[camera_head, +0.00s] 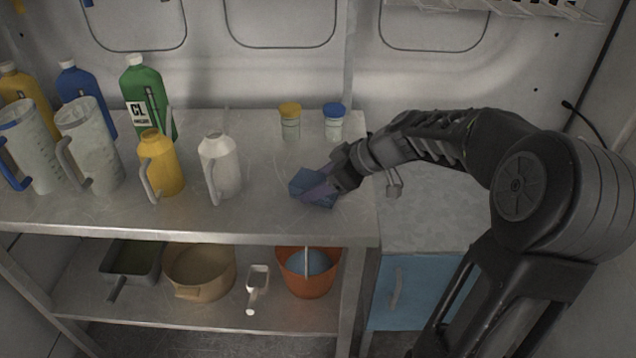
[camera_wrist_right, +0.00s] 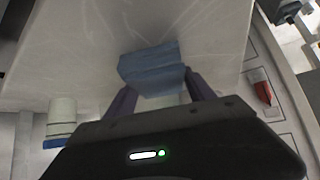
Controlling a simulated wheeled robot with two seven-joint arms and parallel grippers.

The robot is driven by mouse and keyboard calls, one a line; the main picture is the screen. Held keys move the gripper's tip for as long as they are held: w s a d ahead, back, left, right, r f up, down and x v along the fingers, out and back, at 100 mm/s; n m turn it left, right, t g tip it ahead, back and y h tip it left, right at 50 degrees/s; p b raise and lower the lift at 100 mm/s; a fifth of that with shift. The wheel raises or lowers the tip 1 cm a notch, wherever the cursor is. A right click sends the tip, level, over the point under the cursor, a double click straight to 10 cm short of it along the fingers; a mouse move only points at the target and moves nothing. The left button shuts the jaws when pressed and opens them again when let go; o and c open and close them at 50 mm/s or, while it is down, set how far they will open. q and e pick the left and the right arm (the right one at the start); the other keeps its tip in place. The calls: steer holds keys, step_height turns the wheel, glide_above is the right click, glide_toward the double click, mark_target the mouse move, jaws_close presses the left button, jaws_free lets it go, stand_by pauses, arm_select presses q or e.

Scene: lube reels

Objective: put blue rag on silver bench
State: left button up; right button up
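The blue rag (camera_head: 312,188) is a small folded cloth at the right end of the silver bench (camera_head: 255,215). It also shows in the right wrist view (camera_wrist_right: 152,67), between and just past my fingers. My right gripper (camera_head: 328,184) comes in from the right with its fingers at the rag. In the wrist view the two fingers (camera_wrist_right: 160,95) stand apart, one on each side of the rag. I cannot tell whether they press on it, or whether the rag rests on the bench top or is just above it. My left gripper is not in view.
Two small jars with yellow (camera_head: 290,120) and blue (camera_head: 334,122) lids stand behind the rag. A white jug (camera_head: 219,168) and yellow jug (camera_head: 160,165) stand left, with more bottles beyond. The lower shelf holds an orange bucket (camera_head: 309,280). A blue-fronted cabinet (camera_head: 420,285) stands right.

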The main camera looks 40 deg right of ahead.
steer(key=o, duration=0.3)
steer(key=shift+o, duration=0.2)
steer(key=shift+r, duration=0.1)
steer(key=shift+r+p, duration=0.2)
steer(key=shift+p, duration=0.1)
steer(key=shift+s+d+r, duration=0.15)
steer(key=shift+s+d, duration=0.05)
steer(key=b+v, duration=0.1)
steer(key=v, duration=1)
steer(key=shift+s+r, duration=0.1)
